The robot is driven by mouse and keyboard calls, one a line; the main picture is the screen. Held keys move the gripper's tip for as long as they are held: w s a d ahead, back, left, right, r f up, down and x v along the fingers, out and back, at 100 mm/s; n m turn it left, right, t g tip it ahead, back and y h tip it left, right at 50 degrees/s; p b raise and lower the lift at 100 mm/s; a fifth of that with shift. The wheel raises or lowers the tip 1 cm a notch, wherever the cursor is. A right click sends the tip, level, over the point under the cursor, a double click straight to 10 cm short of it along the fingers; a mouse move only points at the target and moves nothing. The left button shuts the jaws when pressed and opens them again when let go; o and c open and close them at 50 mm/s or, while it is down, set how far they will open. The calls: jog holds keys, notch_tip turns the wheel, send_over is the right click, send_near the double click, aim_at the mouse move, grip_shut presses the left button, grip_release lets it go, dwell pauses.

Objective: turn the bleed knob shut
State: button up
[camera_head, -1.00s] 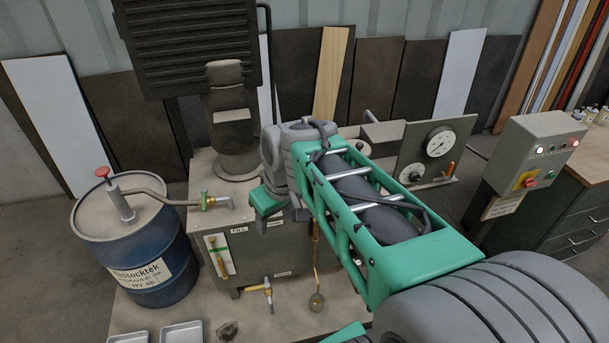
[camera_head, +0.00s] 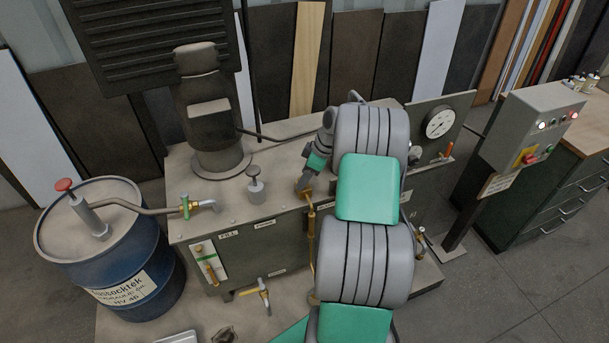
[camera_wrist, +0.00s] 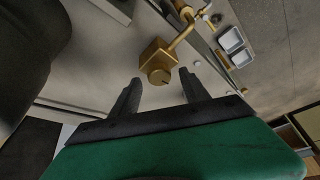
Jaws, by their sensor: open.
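A brass block (camera_wrist: 151,51) with a round, slotted brass knob (camera_wrist: 160,77) on its near face shows in the wrist view; I take this to be the bleed knob. A brass pipe leads away from the block to the upper right. My gripper (camera_wrist: 160,79) is open, with one dark finger on each side of the knob in the picture. Nothing is between the fingers that I can see held, and I cannot tell contact or depth. In the head view my gripper (camera_head: 304,186) is over the tank's front top edge by the brass fitting (camera_head: 309,198), partly hiding it.
The grey tank (camera_head: 272,235) carries a filler cap (camera_head: 256,186), a black pump (camera_head: 211,125) and a lower brass tap (camera_head: 264,291). A blue drum (camera_head: 130,270) stands left. A gauge (camera_head: 439,123) and control box (camera_head: 534,130) are right. Metal trays (camera_wrist: 231,40) show in the wrist view.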

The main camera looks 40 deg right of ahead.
jog(key=shift+f, duration=0.2)
grip_shut()
dwell(0.5)
